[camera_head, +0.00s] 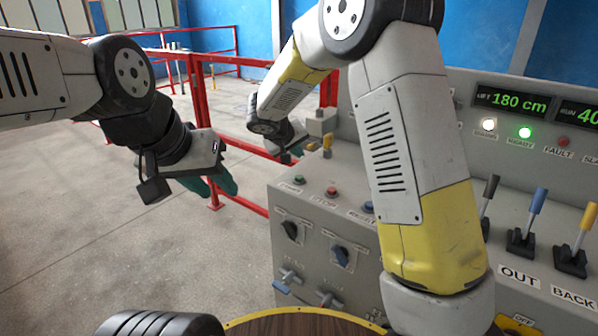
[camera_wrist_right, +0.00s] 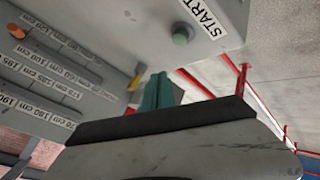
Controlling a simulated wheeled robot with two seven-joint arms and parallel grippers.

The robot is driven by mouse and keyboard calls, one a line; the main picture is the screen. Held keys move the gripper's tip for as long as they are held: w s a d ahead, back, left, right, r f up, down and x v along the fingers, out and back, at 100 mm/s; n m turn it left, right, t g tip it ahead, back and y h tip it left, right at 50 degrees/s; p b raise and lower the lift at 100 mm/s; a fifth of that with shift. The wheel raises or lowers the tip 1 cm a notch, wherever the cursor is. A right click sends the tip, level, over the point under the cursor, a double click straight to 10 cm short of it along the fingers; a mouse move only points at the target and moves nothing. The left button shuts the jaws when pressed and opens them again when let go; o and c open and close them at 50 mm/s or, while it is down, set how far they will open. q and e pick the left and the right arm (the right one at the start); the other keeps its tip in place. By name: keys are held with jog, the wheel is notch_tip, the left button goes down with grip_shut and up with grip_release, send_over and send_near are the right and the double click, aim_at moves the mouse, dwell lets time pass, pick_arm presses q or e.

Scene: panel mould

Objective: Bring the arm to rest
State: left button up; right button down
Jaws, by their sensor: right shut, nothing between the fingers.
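My right arm crosses the front of the grey control panel (camera_head: 325,215) and bends back to the left over it. In the head view my right gripper (camera_head: 297,150) is small and partly hidden behind its wrist, near the panel's left end. My left gripper (camera_head: 212,184) hangs over the open floor left of the panel, teal fingers pointing down and right. I cannot tell whether they are open.
The panel carries coloured buttons, knobs, small valves and levers, including a blue lever (camera_head: 538,200). The lift display (camera_head: 512,102) reads 180 cm, and the READY lamp (camera_head: 525,132) glows green. Red railings (camera_head: 200,110) stand behind the arms. The concrete floor (camera_head: 70,230) at left is clear.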

jog(key=s+d+r+m+g+y, duration=0.1)
jog(key=s+d+r, duration=0.3)
jog(key=s+d, duration=0.35)
jog(key=s+d+r+m+g+y, duration=0.1)
jog(key=s+d+r+m+g, duration=0.1)
jog(key=s+d+r, duration=0.45)
jog(key=s+y, duration=0.4)
jog(key=s, duration=1.7)
jog(key=shift+d+r+m+t, duration=0.2)
jog(key=shift+d+m+t, duration=0.1)
jog(key=shift+t, duration=0.1)
